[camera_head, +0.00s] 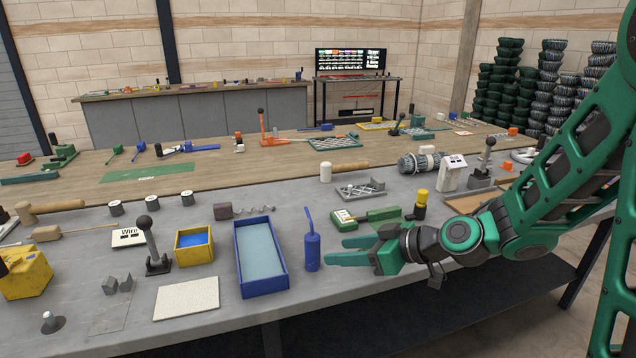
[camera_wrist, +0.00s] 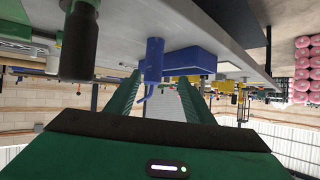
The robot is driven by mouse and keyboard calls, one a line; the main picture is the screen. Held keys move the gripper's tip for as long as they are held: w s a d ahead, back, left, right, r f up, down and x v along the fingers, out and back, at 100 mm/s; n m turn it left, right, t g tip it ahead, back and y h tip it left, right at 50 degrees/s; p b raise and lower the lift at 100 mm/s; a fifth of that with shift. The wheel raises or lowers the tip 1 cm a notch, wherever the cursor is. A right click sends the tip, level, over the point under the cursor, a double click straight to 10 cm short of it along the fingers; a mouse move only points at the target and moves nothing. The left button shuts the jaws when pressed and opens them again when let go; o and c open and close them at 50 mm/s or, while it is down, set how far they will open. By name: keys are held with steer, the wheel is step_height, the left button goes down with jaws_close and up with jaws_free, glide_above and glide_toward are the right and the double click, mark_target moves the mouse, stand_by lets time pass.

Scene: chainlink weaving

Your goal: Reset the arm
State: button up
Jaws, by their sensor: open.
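My gripper (camera_head: 352,251) is green and stretches to the left from my green arm, over the front edge of the grey workbench (camera_head: 216,212). Its two fingers are apart with nothing between them. In the wrist view, the open fingers (camera_wrist: 160,100) point toward a blue bottle (camera_wrist: 153,62). In the head view, the blue bottle (camera_head: 312,254) with its thin spout stands upright just left of the fingertips, and I cannot tell whether they touch. A blue tray (camera_head: 262,287) with a pale blue inside sits left of the bottle.
A yellow bin (camera_head: 194,253), a black-knobbed lever (camera_head: 152,242) and a pale slab (camera_head: 187,298) lie farther left. A wooden table (camera_head: 150,165) stands behind. Open floor lies in front of the bench.

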steer(key=s+d+r+m+g+h, duration=0.1)
steer(key=s+d+m+h, duration=0.45)
steer(key=d, duration=0.55)
steer(key=s+d+r+m+g+h, duration=0.2)
steer(key=s+d+m+h, duration=0.4)
steer(key=d, duration=0.5)
steer(key=s+d+f+m+g+y, duration=0.1)
steer(key=s+d+m+g, duration=0.1)
steer(key=s+d, duration=0.3)
steer(key=s+d+f+m+g, duration=0.1)
steer(key=s+d, duration=0.4)
steer(key=s, duration=0.7)
steer(key=shift+d+f+m+g+y, duration=0.15)
steer(key=shift+m+g+y, duration=0.2)
steer(key=shift+m+g, duration=0.5)
steer(key=shift+t, duration=0.25)
steer(key=shift+w+f, duration=0.25)
steer(key=shift+w, duration=0.4)
